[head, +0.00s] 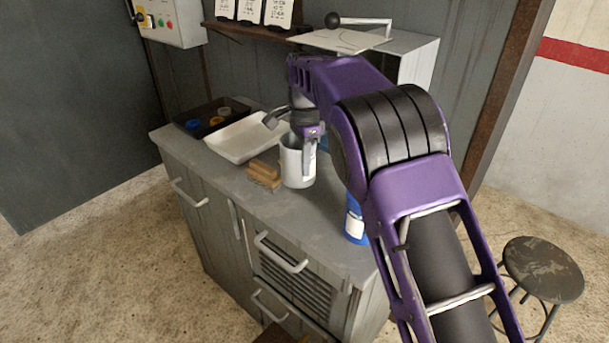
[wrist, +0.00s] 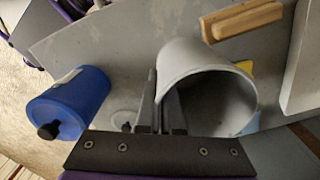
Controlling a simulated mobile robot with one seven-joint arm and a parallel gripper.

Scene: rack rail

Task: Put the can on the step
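A pale grey open-topped can (head: 297,165) is at the worktop, beside a wooden-backed brush. My gripper (head: 311,140) points down at its rim. In the wrist view the two fingers of my gripper (wrist: 160,110) are close together with the wall of the can (wrist: 190,62) between them, one finger inside and one outside. The can is upright and looks empty; I cannot tell whether its base touches the worktop. A brown wooden surface (head: 279,335), possibly the step, shows low at the bottom edge of the head view, mostly cut off.
A blue container (head: 355,222) stands near the worktop's front right corner, partly behind my arm; its black knob shows in the wrist view. A white tray (head: 232,151), the brush (head: 263,175) and a dark tray (head: 181,119) lie left. A round stool (head: 543,269) stands right.

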